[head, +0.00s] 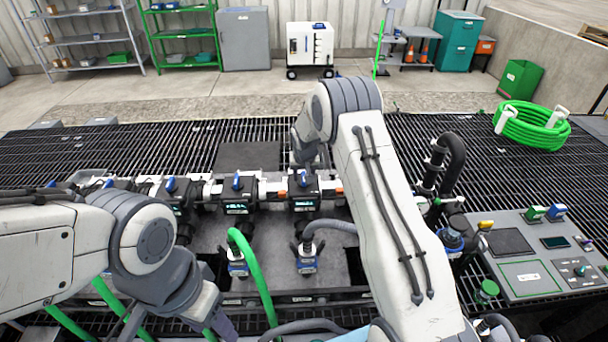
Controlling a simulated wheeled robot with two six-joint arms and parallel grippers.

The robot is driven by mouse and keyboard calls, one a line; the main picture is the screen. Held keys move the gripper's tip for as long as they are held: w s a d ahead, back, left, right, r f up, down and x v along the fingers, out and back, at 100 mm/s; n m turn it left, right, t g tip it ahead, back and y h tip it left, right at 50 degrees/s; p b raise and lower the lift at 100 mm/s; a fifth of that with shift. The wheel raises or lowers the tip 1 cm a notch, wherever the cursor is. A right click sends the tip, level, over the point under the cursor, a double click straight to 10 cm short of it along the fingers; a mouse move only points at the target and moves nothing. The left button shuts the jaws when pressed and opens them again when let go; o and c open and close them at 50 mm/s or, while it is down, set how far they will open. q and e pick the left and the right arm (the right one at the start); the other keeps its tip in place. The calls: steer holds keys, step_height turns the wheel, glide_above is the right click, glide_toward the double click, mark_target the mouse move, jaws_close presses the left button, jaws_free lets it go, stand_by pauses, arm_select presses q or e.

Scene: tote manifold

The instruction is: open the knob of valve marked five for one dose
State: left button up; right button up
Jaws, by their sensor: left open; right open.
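A row of dark valve units runs along the manifold, each with a blue knob on top. Three knobs show clearly: the left one (170,185), the middle one (237,182) and the one nearest my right arm (304,179). Small green displays sit on the units' fronts, too small to read, so I cannot tell which valve is marked five. My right gripper (306,158) is just behind the rightmost clear knob, mostly hidden by its own arm, apart from the knob as far as I see. My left gripper (224,327) is low at the bottom edge, open and empty, well in front of the valves.
A green hose (254,272) and a grey hose (327,225) rise from blue-collared couplings below the valves. A control panel (530,262) stands at right, with a coiled green hose (532,126) behind it.

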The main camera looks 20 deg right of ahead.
jaws_close()
steer(key=shift+r+n+y+p, duration=0.1)
steer(key=shift+n+y+p, duration=0.2)
steer(key=shift+n+p, duration=0.3)
steer(key=shift+d+n+b, duration=0.1)
steer(key=shift+n+b, duration=0.2)
steer(key=shift+n, duration=0.3)
steer(key=n+y+b, duration=0.1)
steer(key=n+b, duration=0.1)
steer(key=b, duration=0.1)
steer(key=shift+f, duration=0.4)
steer(key=shift+r+n+b, duration=0.3)
steer(key=shift+n+b, duration=0.2)
steer(key=shift+b, duration=0.15)
jaws_free()
